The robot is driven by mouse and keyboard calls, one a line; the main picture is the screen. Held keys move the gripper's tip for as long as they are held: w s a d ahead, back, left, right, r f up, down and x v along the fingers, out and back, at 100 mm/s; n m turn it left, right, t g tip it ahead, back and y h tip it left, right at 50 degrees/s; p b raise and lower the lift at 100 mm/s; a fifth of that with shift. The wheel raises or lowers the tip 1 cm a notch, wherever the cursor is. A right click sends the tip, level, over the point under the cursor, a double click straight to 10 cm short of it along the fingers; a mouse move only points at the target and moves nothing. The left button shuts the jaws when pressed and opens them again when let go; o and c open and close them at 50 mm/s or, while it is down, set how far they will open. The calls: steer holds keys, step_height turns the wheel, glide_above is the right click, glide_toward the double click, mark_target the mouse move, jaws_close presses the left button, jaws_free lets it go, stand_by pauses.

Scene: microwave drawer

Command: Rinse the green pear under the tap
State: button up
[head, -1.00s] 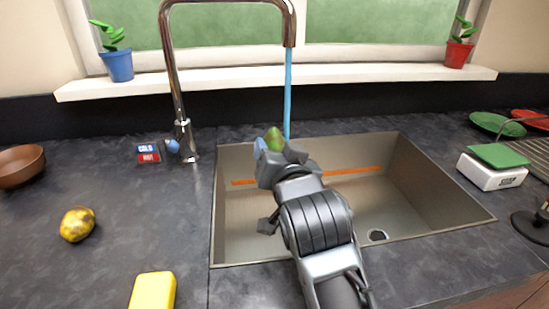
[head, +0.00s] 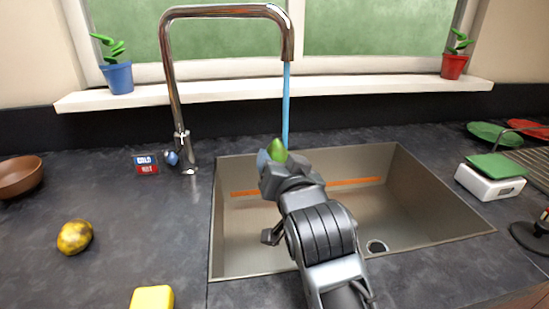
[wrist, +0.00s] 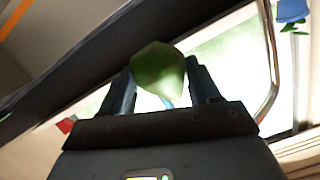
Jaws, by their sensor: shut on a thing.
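The green pear (head: 277,147) is held in my gripper (head: 272,157), above the left part of the sink basin. In the wrist view the pear (wrist: 158,70) sits between the two dark fingers of my gripper (wrist: 160,84), which are shut on it. The chrome tap (head: 172,80) arches over from behind, and a blue stream of water (head: 286,105) falls from its spout. In the head view the stream passes just right of and behind the pear. I cannot tell whether water touches it. The lower stream is hidden behind my gripper.
The sink (head: 420,205) has an orange strip on its back wall and a drain at the front. A yellow fruit (head: 74,237), a yellow sponge-like block (head: 152,298) and a brown bowl (head: 18,177) lie left. A white scale (head: 489,184) stands right.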

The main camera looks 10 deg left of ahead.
steer(key=shift+d, duration=0.25)
steer(key=shift+a, duration=0.2)
steer(key=shift+a, duration=0.4)
steer(key=s+a, duration=0.1)
steer(key=s, duration=0.7)
steer(key=shift+p, duration=0.45)
stand_by(0.3)
steer(key=shift+r, duration=0.1)
stand_by(1.1)
steer(key=s+r+p, duration=0.3)
steer(key=s, duration=0.1)
steer(key=shift+s+a+r, duration=0.3)
steer(key=shift+s+r, duration=0.1)
